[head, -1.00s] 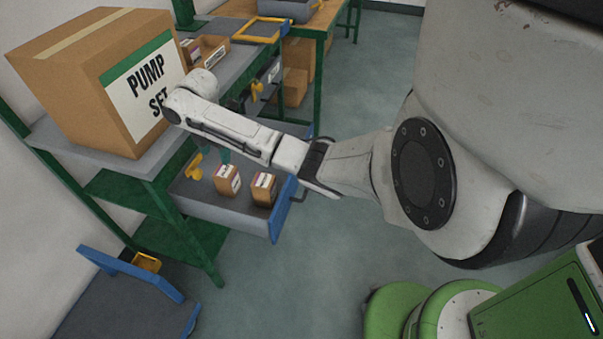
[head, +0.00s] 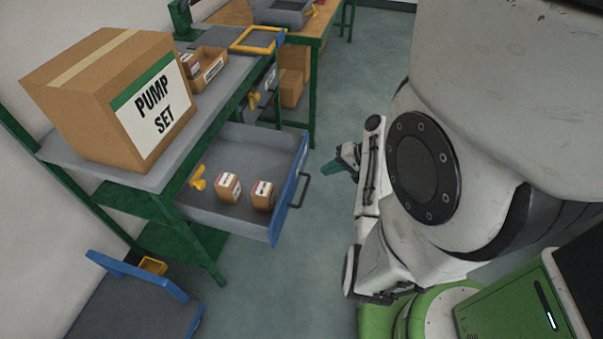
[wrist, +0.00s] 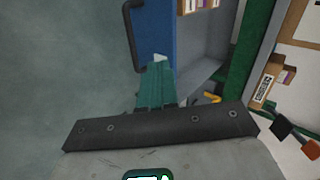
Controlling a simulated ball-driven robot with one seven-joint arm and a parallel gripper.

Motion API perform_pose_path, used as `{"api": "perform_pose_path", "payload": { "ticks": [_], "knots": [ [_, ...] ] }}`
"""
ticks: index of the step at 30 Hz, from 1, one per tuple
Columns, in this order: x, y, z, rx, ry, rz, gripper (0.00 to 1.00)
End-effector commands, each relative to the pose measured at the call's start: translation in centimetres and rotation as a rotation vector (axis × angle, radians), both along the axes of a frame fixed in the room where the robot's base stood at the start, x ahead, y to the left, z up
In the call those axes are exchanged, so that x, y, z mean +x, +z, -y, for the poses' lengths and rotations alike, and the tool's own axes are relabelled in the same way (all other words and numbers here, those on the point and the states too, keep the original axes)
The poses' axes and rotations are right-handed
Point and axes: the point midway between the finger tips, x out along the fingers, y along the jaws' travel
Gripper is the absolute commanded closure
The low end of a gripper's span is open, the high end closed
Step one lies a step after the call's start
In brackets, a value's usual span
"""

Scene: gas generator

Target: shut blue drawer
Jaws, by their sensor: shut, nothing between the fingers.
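The blue drawer (head: 291,194) stands pulled out from under the workbench in the head view. It has a grey tray, a blue front and a dark bar handle (head: 301,190). Two small brown boxes (head: 229,187) (head: 263,195) and a yellow part (head: 198,178) lie inside it. My gripper (head: 346,160) is to the right of the drawer front, outside the drawer and apart from it in the head view. In the wrist view my green fingers (wrist: 157,85) are together and empty, pointing at the blue front (wrist: 158,30), with the handle (wrist: 130,35) to their left.
A large pump set carton (head: 115,95) and an open small box (head: 208,68) stand on the bench top. A blue-edged cart (head: 135,275) is at the lower left. Cartons (head: 290,88) sit under the farther table. The floor right of the drawer is clear.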

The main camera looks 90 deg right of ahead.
Motion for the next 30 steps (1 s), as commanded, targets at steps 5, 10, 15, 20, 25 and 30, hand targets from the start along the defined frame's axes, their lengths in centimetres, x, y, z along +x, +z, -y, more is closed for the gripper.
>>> {"api": "perform_pose_path", "payload": {
  "ticks": [5,10,15,20,25,30],
  "knots": [
    [-2.3,-0.3,-0.8,0.055,-0.102,0.013,1.00],
    [-1.2,-1.5,-0.5,0.059,-0.104,0.014,1.00],
    [1.1,-3.6,0.0,0.060,-0.102,0.013,1.00],
    [3.4,-5.8,0.6,0.059,-0.100,0.014,1.00],
    [5.8,-6.8,1.3,0.056,-0.100,0.012,1.00],
    [7.7,-6.9,1.7,0.056,-0.100,0.012,1.00]
  ]
}}
